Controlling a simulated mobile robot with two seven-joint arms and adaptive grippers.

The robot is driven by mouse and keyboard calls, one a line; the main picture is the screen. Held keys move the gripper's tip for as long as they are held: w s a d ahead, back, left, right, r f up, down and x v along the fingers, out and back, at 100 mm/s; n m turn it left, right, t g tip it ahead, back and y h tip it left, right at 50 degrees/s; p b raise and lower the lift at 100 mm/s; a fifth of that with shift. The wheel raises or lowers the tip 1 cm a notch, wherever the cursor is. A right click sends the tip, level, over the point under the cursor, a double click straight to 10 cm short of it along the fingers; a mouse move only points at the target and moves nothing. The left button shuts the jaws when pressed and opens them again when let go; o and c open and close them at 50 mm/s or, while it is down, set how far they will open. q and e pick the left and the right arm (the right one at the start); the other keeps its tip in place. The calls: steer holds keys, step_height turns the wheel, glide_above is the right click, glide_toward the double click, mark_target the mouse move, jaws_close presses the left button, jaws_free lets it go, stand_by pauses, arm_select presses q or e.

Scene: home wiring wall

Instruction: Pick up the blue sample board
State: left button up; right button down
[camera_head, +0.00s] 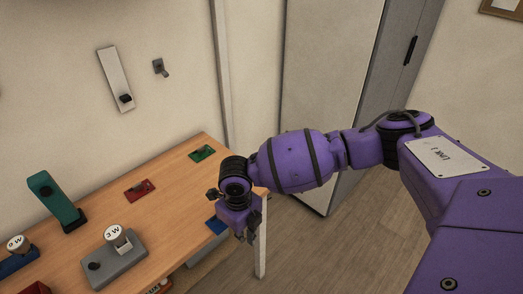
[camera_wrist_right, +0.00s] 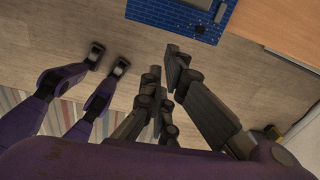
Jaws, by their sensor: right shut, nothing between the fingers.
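The blue sample board (camera_head: 217,224) lies at the table's front edge near its right corner in the head view, partly hidden by my right gripper. In the right wrist view the blue board (camera_wrist_right: 165,12) is cut off by the top edge, and part of it shows against the floor beside the table. My right gripper (camera_head: 247,236) is just right of the board in the head view, pointing down. In the wrist view my right gripper (camera_wrist_right: 165,70) is shut and empty, its fingertips below the board and apart from it. My left gripper is not in view.
Red (camera_head: 139,190) and green (camera_head: 202,153) boards lie farther back on the wooden table (camera_head: 175,215). A grey block with a "3 W" knob (camera_head: 117,258) and an upright green piece (camera_head: 56,200) stand to the left. A grey cabinet (camera_head: 325,90) stands behind my arm.

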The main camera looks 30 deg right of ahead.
steer(key=shift+w+a+r, duration=0.1)
steer(key=shift+w+a, duration=0.1)
steer(key=shift+w, duration=0.25)
steer(key=shift+w+a, duration=0.35)
steer(key=shift+w, duration=0.4)
